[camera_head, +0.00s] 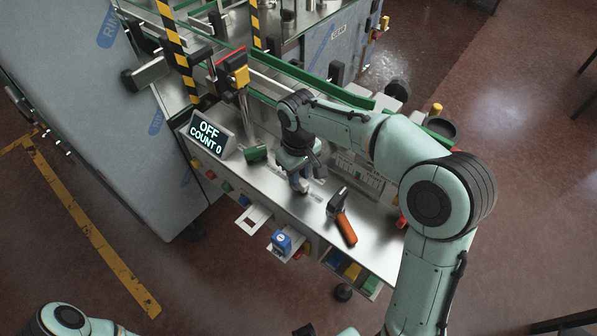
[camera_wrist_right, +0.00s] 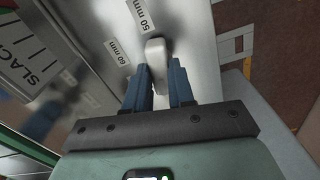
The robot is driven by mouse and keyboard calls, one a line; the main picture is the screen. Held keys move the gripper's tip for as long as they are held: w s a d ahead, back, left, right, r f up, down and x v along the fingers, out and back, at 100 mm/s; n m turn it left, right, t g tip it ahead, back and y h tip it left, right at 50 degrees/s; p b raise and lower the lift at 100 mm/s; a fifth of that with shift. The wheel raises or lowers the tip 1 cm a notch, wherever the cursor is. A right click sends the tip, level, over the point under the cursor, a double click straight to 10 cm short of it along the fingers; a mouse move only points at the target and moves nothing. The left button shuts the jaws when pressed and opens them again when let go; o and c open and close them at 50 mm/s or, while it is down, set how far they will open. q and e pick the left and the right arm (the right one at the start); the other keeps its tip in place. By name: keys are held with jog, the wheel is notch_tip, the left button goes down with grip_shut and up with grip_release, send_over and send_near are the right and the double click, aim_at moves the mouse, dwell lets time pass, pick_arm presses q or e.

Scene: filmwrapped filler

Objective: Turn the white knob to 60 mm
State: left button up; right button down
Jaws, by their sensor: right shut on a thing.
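The white knob (camera_wrist_right: 154,52) sits on the metal panel in the right wrist view, between my right gripper's blue fingers (camera_wrist_right: 160,84). The gripper is shut on it. The knob's far end lies just below the "50 mm" label (camera_wrist_right: 142,14); the "60 mm" label (camera_wrist_right: 117,52) is to its left. In the head view my right gripper (camera_head: 300,183) reaches down to the machine's worktop, and the knob is hard to make out there.
A display (camera_head: 209,138) reads "OFF" and "COUNT 0". A blue object (camera_head: 282,242) is at the front edge. Striped posts (camera_head: 177,50) stand behind.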

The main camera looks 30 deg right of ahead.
jog(key=m, duration=1.1)
jog(key=shift+p, duration=0.3)
jog(key=m, duration=1)
jog(key=shift+m, duration=0.4)
jog(key=c, duration=1)
grip_release()
jog(key=shift+o, duration=0.2)
